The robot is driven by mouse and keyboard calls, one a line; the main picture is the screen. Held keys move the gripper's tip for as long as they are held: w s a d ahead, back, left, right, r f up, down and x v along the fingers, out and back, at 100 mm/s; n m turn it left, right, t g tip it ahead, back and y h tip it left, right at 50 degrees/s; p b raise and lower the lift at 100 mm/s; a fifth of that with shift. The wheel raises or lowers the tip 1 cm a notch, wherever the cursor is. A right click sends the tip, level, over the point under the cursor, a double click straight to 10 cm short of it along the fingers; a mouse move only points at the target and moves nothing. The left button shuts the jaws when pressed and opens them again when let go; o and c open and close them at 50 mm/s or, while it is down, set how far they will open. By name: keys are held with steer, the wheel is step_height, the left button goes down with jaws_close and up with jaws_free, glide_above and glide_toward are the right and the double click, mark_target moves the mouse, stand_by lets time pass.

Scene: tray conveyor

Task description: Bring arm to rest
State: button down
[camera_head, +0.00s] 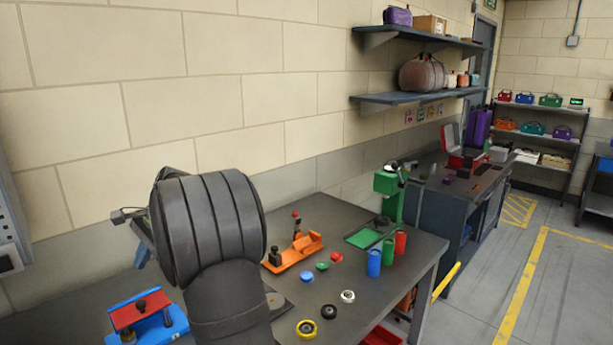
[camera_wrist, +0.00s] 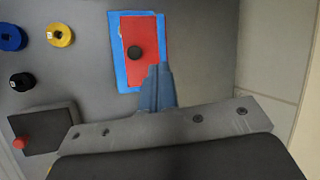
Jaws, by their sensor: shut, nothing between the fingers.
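My gripper (camera_wrist: 158,72) shows in the wrist view with its blue-grey fingers together and nothing between them. Its tips overlap the edge of a blue device with a red top and a black knob (camera_wrist: 130,70); I cannot tell the height between them. In the head view this device (camera_head: 174,325) sits on the table at the lower left. My dark arm fills the left-centre of that view and hides most of my gripper.
The grey table (camera_head: 330,230) holds an orange fixture (camera_head: 290,255), several coloured round caps, a green press (camera_head: 388,190) and blue, green and red cups (camera_head: 374,262). The wall stands close behind. A dark block with a red knob (camera_wrist: 22,143) shows in the wrist view.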

step_height(320, 180, up, 5)
steer(key=w+m+t+h, duration=0.1)
steer(key=m+t, duration=0.1)
steer(key=m, duration=0.1)
steer(key=x, duration=0.7)
steer(key=shift+w+f, duration=0.35)
steer(key=shift+f, duration=0.05)
steer(key=w+v, duration=0.1)
steer(key=v, duration=0.7)
steer(key=s+f+n+g+y, duration=0.2)
steer(key=s+f+n+g, duration=0.1)
steer(key=f, duration=0.4)
steer(key=shift+s+a+f+n+y, duration=0.2)
steer(key=shift+f+n+y, duration=0.1)
steer(key=shift+n, duration=0.5)
steer(key=shift+r, duration=0.15)
